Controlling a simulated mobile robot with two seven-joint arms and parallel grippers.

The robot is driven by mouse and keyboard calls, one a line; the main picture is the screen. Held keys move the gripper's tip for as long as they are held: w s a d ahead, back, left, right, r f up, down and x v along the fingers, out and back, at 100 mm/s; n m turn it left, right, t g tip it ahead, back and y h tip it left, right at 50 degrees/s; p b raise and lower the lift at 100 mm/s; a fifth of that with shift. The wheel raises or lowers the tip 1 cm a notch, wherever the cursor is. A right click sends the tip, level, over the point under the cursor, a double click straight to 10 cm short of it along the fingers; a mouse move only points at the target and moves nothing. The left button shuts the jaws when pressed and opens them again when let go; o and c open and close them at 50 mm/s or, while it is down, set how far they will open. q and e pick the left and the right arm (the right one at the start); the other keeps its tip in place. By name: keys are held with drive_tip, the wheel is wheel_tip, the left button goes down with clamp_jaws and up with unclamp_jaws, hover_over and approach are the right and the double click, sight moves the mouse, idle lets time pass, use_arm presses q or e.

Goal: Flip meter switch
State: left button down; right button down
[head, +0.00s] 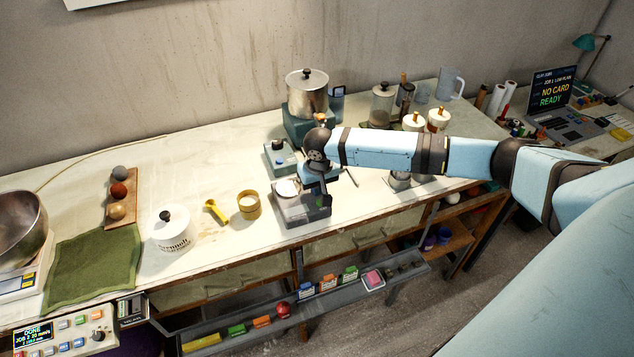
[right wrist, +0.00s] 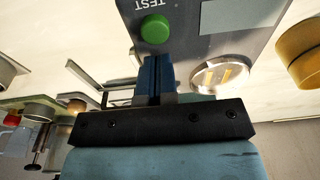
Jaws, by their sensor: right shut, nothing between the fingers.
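A grey box (head: 301,215) stands near the front edge of the bench, with a pale round disc (head: 287,188) on its top. In the right wrist view its panel (right wrist: 185,20) has the word TEST, a round green button (right wrist: 155,29) and a shiny metal disc with two brassy strips (right wrist: 218,75). My right gripper (head: 322,194) is over this box and hides part of it. In the right wrist view its blue fingers (right wrist: 158,62) are shut and empty, their tips close to the green button; I cannot tell whether they touch it. My left gripper is out of view.
A teal box with a dark knob (head: 280,157) and a metal pot (head: 307,95) stand behind. A yellow ring-shaped cup (head: 249,205), yellow scoop (head: 215,210) and white lidded pot (head: 173,230) are to the left. Jars stand to the right, beside my arm. A rail shelf (head: 300,300) runs below the front edge.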

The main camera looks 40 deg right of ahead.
drive_tip(key=shift+s+f, duration=0.25)
drive_tip(key=shift+f, duration=0.05)
drive_tip(key=shift+w+r, duration=0.1)
drive_tip(key=shift+w+d+r, duration=0.1)
drive_tip(key=shift+w+r, duration=0.1)
drive_tip(key=shift+w, duration=0.15)
drive_tip(key=shift+w+d+f, duration=0.1)
drive_tip(key=shift+w, duration=0.25)
